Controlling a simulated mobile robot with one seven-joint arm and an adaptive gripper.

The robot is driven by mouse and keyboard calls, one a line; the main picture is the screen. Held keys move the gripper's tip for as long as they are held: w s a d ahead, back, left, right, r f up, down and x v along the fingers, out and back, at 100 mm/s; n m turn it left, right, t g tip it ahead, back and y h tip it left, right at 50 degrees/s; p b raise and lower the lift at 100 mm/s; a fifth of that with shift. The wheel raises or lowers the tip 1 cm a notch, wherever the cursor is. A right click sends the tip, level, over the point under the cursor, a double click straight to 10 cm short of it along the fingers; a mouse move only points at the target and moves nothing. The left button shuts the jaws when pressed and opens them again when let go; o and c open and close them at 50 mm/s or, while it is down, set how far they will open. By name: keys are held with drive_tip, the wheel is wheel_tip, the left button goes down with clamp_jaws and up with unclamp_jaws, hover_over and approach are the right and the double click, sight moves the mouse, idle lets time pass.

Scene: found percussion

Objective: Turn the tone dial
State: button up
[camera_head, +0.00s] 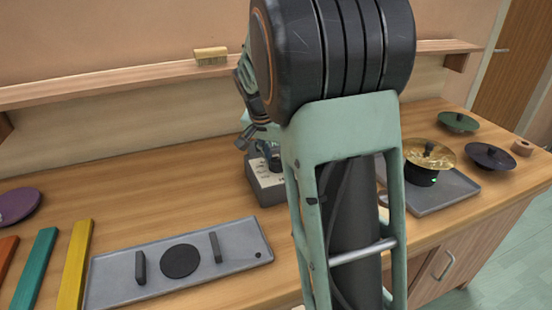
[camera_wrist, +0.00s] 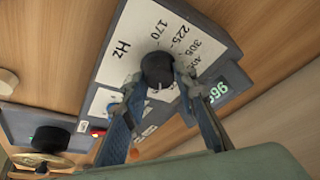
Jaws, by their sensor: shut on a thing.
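The tone dial (camera_wrist: 157,68) is a black round knob with a light pointer mark. It sits on the white scale face (camera_wrist: 140,35) of a grey box, printed with Hz and numbers such as 170, 225 and 305. My gripper (camera_wrist: 160,84) is shut on the knob, one finger on each side. A small green display (camera_wrist: 218,91) shows digits I cannot read surely. In the head view the box (camera_head: 268,188) stands on the bench, partly hidden behind my arm; my gripper (camera_head: 268,155) is at its top.
A grey tray (camera_head: 110,290) with two upright posts and a dark disc lies at front left, beside coloured bars (camera_head: 74,265). At right, a gold cymbal (camera_head: 428,153) sits over another grey tray (camera_head: 450,196), near dark lids (camera_head: 490,155). A shelf (camera_head: 130,86) runs behind.

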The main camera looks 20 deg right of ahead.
idle(0.4)
drive_tip(key=o, duration=1.1)
drive_tip(key=shift+r, duration=0.1)
drive_tip(key=v, duration=1.2)
